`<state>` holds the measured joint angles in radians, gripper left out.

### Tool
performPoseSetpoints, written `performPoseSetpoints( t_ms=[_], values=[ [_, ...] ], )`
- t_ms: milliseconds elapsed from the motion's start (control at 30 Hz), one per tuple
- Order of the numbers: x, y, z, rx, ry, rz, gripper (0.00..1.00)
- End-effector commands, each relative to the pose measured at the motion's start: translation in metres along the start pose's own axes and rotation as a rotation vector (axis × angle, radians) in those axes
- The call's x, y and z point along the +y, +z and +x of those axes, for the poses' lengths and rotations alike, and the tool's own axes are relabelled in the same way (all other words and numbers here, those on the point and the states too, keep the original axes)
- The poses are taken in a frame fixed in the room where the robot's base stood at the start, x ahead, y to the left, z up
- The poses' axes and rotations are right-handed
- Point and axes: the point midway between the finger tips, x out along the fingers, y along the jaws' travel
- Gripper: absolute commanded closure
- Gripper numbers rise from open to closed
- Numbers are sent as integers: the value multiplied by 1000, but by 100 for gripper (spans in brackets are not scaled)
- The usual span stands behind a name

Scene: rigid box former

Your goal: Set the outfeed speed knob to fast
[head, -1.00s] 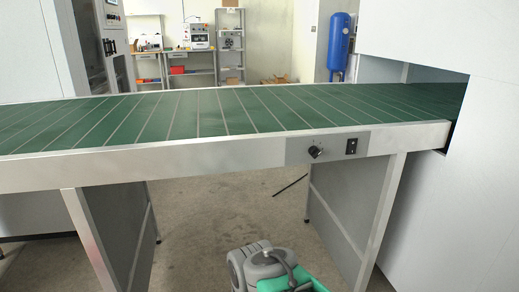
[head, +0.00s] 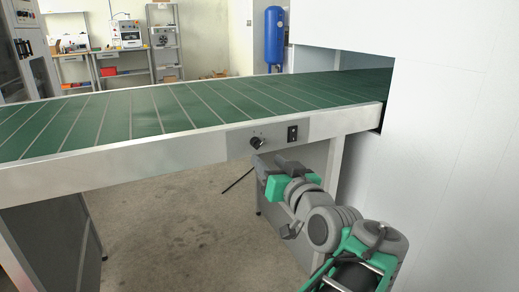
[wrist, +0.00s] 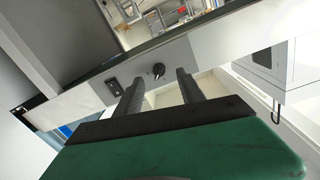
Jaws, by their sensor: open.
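The outfeed speed knob (head: 257,142) is a small black dial on a grey panel on the front rail of the conveyor. It also shows in the wrist view (wrist: 158,70), beyond and between my fingertips. Its pointer is too small to read surely. A black switch (head: 292,133) sits to the right of the knob in the head view; in the wrist view the switch (wrist: 114,86) is to its left. My gripper (wrist: 157,82) is open and empty, with its two dark fingers apart and pointing toward the panel. In the head view my gripper sits just below the panel, apart from the knob.
The green conveyor belt (head: 190,108) runs across above the rail. A large white housing (head: 440,130) stands close on the right. A grey leg panel (head: 290,215) is under the conveyor. Shelves and a blue tank (head: 274,38) stand far behind. The floor at front left is clear.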

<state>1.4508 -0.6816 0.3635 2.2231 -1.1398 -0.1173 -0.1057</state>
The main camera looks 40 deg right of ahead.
Motion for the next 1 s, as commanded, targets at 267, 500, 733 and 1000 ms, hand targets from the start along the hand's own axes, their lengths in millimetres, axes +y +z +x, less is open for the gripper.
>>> performPoseSetpoints(
  t_ms=[267, 500, 733, 1000],
  values=[
    [2, -8, 22, 29, -1, 0, 54],
    [4, -8, 64, 27, 3, 0, 54],
    [4, -10, 74, 28, 8, 0, 54],
    [5, -10, 74, 28, 8, 0, 66]
  ],
)
